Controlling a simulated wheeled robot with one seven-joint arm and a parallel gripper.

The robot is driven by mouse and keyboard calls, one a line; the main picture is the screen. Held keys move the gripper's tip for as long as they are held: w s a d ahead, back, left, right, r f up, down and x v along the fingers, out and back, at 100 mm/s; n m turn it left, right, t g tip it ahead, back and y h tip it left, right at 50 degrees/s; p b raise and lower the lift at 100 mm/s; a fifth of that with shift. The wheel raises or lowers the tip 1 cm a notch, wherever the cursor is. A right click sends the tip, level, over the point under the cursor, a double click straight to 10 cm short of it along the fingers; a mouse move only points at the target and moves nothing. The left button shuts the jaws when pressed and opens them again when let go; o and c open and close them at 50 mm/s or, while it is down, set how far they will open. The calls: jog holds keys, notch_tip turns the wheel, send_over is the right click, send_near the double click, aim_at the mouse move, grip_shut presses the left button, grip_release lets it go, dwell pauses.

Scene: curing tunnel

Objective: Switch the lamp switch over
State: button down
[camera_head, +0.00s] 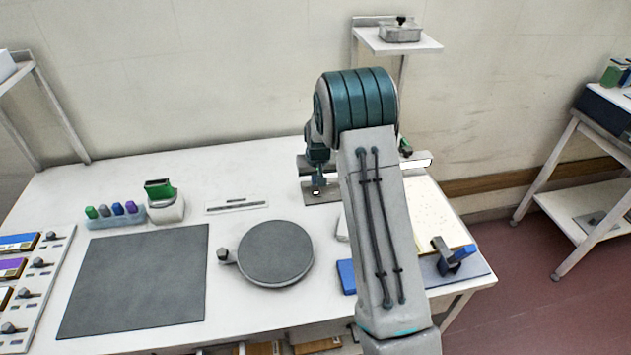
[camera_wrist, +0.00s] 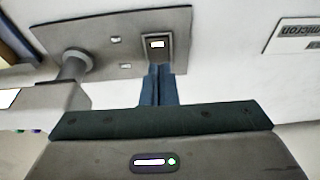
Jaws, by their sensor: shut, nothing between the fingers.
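The lamp switch (camera_wrist: 157,45) is a small dark housing with a lit white face, set on a grey base plate (camera_wrist: 110,45) in the wrist view. The lamp's round post (camera_wrist: 74,66) rises from the same plate. My gripper (camera_wrist: 158,72) is shut and empty, its blue fingertips just at the near edge of the switch; I cannot tell whether they touch it. In the head view the plate (camera_head: 330,190) lies at the back of the table, and the lamp's bright bar (camera_head: 420,162) shows behind my arm, which hides much of the lamp.
A round grey turntable (camera_head: 275,253) and a dark mat (camera_head: 140,280) lie on the white table. A holder with coloured markers (camera_head: 117,217) and a green-topped dispenser (camera_head: 165,203) stand left. A wall shelf (camera_head: 395,42) hangs behind.

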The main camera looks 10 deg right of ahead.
jog(key=s+b+v, duration=0.1)
jog(key=b+v, duration=0.1)
jog(key=v, duration=1)
jog(key=shift+s+f, duration=0.2)
jog(key=shift+f, duration=0.1)
jog(key=shift+s, duration=0.1)
jog(key=s+a+r, duration=0.1)
jog(key=s+r, duration=0.3)
jog(key=s, duration=0.4)
jog(key=s+a+r, duration=0.1)
jog(key=s+r, duration=0.4)
jog(key=s, duration=1.9)
jog(key=shift+s+a+f, duration=0.35)
